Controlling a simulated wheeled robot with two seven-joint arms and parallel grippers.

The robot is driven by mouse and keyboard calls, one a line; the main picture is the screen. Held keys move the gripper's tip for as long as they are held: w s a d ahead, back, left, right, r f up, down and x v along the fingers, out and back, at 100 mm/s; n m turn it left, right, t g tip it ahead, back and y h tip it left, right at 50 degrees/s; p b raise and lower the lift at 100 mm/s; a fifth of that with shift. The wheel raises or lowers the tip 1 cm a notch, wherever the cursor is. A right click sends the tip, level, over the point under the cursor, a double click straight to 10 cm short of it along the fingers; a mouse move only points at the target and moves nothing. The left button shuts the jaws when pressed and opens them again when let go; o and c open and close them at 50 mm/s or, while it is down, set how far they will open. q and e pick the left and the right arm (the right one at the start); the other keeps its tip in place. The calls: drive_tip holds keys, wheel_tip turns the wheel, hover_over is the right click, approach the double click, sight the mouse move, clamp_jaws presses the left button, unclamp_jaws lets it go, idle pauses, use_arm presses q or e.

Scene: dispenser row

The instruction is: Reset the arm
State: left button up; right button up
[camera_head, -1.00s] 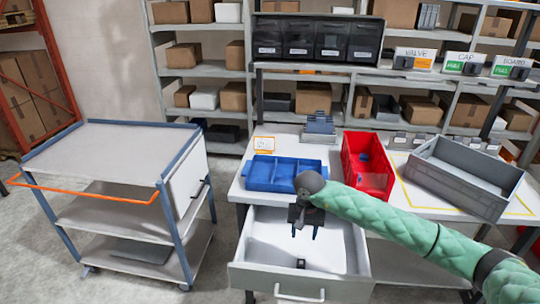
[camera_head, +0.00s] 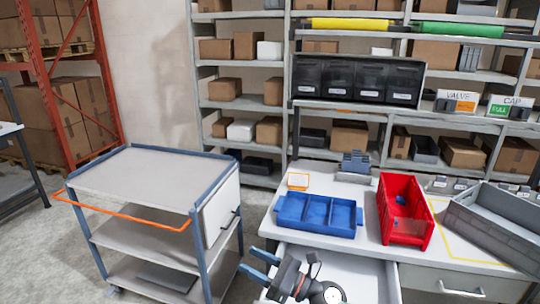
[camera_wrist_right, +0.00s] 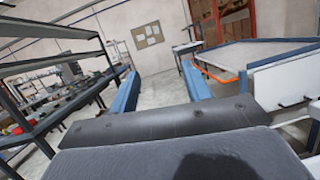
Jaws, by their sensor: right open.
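My right gripper (camera_head: 249,261) is at the bottom of the head view, in front of the workbench, between the cart and the open drawer. Its two blue fingers point left and stand apart with nothing between them. In the right wrist view the same gripper (camera_wrist_right: 160,68) shows both fingers spread and empty. The rest of my right arm is mostly below the head view. My left gripper is not in view.
The open white drawer (camera_head: 352,268) juts from the workbench (camera_head: 262,229) beside my gripper. A blue divided tray (camera_head: 317,215), a red bin (camera_head: 403,212) and a grey crate (camera_head: 497,230) stand on top. A three-tier cart (camera_head: 150,184) stands left.

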drive_tip(key=w+d+m+t+h, duration=0.2)
drive_tip(key=d+m+t+h, duration=0.9)
drive_tip(key=m, duration=1)
drive_tip(key=s+d+f+m+g+h, duration=0.35)
drive_tip(key=d+f+m+h, duration=0.65)
drive_tip(key=m, duration=0.4)
drive_tip(key=s+d+f+m+g+y, duration=0.1)
drive_tip(key=s+d+f+m+g, duration=0.1)
drive_tip(key=s+f+m+g, duration=0.75)
drive_tip(key=s+d+f+m+g+y, duration=0.15)
drive_tip(key=s+f, duration=0.55)
drive_tip(key=s, duration=0.8)
wheel_tip(320, 180, down, 24)
drive_tip(key=w+a+g, duration=0.1)
drive_tip(key=w+g, duration=0.1)
drive_tip(key=s+f, duration=0.4)
drive_tip(key=f, duration=0.7)
drive_tip(key=s+f, duration=0.4)
drive_tip(key=f, duration=0.8)
drive_tip(key=shift+a+g+h, duration=0.35)
